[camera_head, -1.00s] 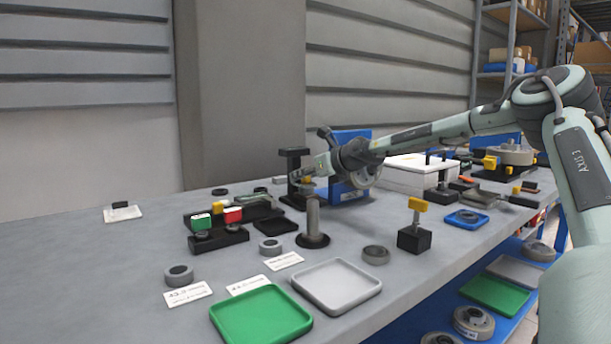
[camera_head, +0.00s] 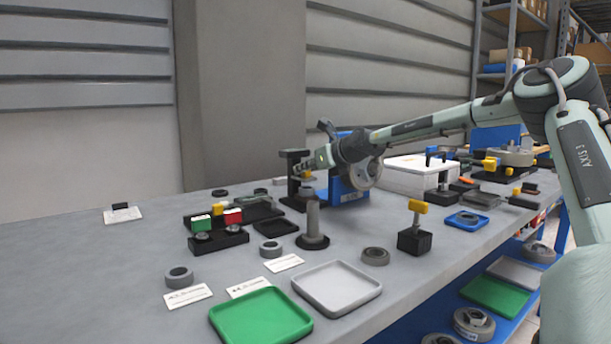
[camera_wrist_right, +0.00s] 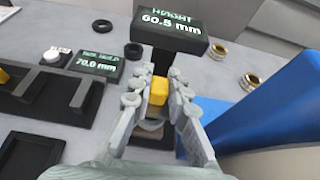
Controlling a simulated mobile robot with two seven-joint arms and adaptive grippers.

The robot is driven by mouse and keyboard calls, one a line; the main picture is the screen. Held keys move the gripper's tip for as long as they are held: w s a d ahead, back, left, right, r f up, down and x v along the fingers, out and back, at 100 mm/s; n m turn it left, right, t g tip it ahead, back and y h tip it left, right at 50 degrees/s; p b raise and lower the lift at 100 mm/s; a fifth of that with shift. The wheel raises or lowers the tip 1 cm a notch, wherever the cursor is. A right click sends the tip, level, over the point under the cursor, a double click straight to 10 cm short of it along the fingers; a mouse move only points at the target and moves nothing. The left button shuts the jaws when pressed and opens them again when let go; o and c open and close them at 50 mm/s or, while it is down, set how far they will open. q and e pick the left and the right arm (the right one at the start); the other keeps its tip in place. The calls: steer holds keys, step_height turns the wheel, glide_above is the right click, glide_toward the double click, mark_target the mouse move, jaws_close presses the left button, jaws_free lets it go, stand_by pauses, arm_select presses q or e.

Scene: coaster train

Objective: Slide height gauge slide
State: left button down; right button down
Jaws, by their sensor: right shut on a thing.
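The height gauge (camera_head: 290,162) is a black post with a dark head, standing on the table left of the blue box. In the wrist view its display (camera_wrist_right: 168,24) reads 60.5 mm. My right gripper (camera_head: 310,172) is at the gauge's right side. In the wrist view the right gripper (camera_wrist_right: 161,80) is shut on the yellow slide (camera_wrist_right: 158,93), with a finger on each side. A grey round part shows just below the slide, partly hidden by the fingers. My left gripper is not in view.
A second small display (camera_wrist_right: 97,63) reads 70.0 mm. The blue box (camera_head: 347,190) stands close on the right of the gauge. A grey post on a round base (camera_head: 313,222) stands in front. Grey (camera_head: 337,287) and green trays (camera_head: 260,316) lie nearer.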

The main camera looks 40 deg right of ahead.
steer(key=c, duration=1.6)
jaws_free()
steer(key=shift+r, duration=0.3)
steer(key=shift+o, duration=0.8)
steer(key=shift+f, duration=0.1)
steer(key=shift+s, duration=0.1)
steer(key=v, duration=1.2)
